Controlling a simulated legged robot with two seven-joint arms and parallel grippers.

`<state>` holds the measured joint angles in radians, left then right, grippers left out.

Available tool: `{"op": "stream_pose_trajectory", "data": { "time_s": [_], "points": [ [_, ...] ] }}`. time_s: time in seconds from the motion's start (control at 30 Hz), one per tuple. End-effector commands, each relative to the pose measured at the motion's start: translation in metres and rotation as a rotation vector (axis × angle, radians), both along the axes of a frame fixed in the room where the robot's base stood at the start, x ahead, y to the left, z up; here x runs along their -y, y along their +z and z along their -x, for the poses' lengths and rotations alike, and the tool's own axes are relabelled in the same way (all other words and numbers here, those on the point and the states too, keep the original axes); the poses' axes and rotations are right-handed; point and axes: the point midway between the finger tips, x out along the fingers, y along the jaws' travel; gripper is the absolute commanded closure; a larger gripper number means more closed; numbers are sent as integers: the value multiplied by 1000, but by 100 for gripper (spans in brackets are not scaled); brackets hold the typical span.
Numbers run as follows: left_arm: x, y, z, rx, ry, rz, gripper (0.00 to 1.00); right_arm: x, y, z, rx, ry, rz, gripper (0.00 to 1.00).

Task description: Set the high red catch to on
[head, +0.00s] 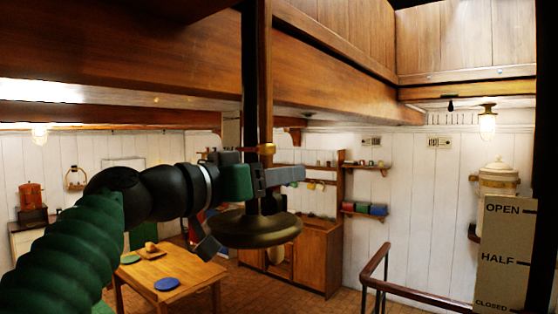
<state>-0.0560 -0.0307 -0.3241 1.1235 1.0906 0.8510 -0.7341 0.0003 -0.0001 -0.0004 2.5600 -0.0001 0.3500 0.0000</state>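My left arm comes in from the left, and my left gripper (285,176) is in front of a dark vertical post (257,80). Its grey fingers point right and overlap the post in the picture. I cannot tell whether they touch it or how far apart they are. A small brass-coloured piece (263,149) shows on the post just above the gripper. A round dark bronze disc (255,230) is just below the gripper. My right gripper is not in view.
A sign (506,259) marked OPEN, HALF and CLOSED stands at the right. A wooden handrail (420,296) is at lower right. Heavy beams (130,50) cross overhead. A wooden table (190,279) with a blue round item (167,284) stands below left. A wooden cabinet (318,258) stands behind.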

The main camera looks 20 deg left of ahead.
Motion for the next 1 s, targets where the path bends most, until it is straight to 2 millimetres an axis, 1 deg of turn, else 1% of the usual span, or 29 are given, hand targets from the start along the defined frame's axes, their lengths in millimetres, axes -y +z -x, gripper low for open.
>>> {"op": "stream_pose_trajectory", "data": {
  "time_s": [0.03, 0.1, 0.27, 0.4, 0.5, 0.8, 1.0],
  "points": [
    [-1, 1, -6, -3, 2, 2, 46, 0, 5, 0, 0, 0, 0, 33],
    [-1, 0, -9, -2, 2, 3, 46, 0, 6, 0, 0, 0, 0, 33],
    [-6, -1, -10, 0, 4, 5, 46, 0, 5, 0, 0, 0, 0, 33],
    [-3, -1, -10, 0, 3, 3, 48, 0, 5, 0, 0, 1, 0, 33],
    [1, -1, -10, -1, 4, 1, 61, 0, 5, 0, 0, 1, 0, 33],
    [1, -2, -11, -2, 4, 1, 100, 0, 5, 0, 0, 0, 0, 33],
    [2, -1, -11, -1, 1, 3, 100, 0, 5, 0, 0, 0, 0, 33]
  ]
}}
